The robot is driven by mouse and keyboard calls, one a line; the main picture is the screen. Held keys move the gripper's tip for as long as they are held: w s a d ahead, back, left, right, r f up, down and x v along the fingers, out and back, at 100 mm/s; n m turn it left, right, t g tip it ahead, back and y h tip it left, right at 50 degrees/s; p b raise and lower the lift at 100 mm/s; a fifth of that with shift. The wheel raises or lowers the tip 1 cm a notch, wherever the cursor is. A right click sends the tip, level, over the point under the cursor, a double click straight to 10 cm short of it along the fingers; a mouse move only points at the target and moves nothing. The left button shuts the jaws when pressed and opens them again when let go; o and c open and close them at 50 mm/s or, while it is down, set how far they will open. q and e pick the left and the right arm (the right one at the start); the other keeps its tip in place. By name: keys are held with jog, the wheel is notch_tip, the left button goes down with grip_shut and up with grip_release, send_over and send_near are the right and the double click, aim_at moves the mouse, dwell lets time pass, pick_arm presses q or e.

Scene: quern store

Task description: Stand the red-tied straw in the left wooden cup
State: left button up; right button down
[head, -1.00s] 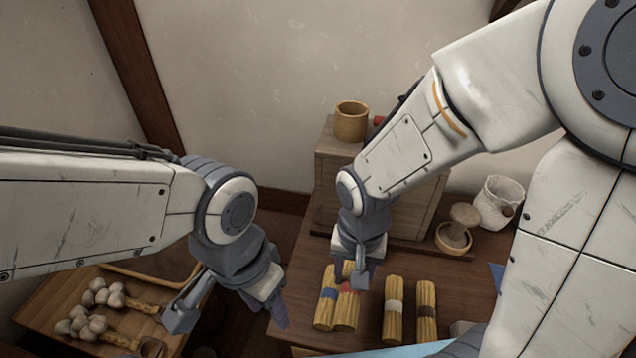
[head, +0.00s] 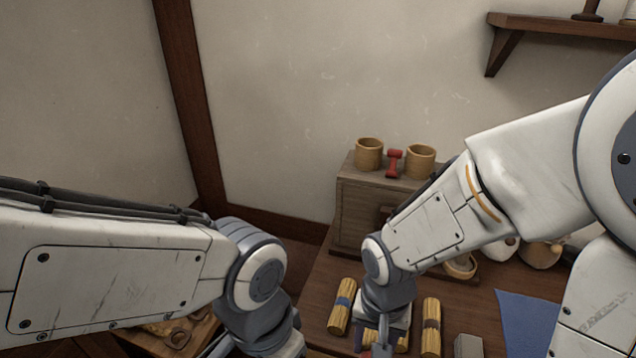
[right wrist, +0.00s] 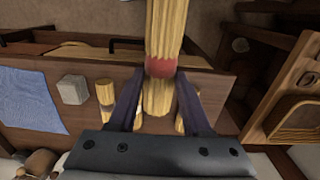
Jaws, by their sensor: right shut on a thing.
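The red-tied straw (right wrist: 160,68) is a yellow bundle with a red band, held between the fingers of my right gripper (right wrist: 160,98) in the right wrist view. In the head view my right gripper (head: 383,338) is low over the table, and its arm hides most of what it holds. The left wooden cup (head: 369,154) stands upright on a wooden chest (head: 362,215), up and away from my right gripper. A second wooden cup (head: 420,161) stands to its right. My left gripper is largely cut off at the bottom edge of the head view; its fingers do not show clearly.
A red spool-shaped object (head: 394,163) stands between the cups. A blue-tied bundle (head: 342,307) and a brown-tied bundle (head: 431,327) lie on the table, with another partly hidden between. A grey block (head: 468,345) and blue cloth (head: 530,322) lie to the right.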

jog(key=shift+s, duration=0.3)
jog(key=w+d+f+n, duration=0.1)
jog(key=w+d, duration=0.2)
jog(key=w, duration=0.1)
jog(key=w+d+f+n, duration=0.1)
jog(key=w+d, duration=0.2)
jog(key=w, duration=0.1)
jog(key=w+d+f+n, duration=0.1)
jog(key=w+d, duration=0.2)
jog(key=w, duration=0.2)
jog(key=shift+d+f+n+p, duration=0.1)
jog(key=shift+f+n+p, duration=0.2)
jog(key=shift+f+p, duration=0.1)
pick_arm(q)
notch_tip(320, 180, up, 13)
jog(key=p, duration=1.2)
jog(key=shift+s+r, duration=0.15)
jog(key=shift+s, duration=0.3)
pick_arm(e)
jog(key=r, duration=0.1)
jog(key=s+r, duration=0.2)
jog(key=r, duration=0.1)
jog(key=shift+s, duration=0.1)
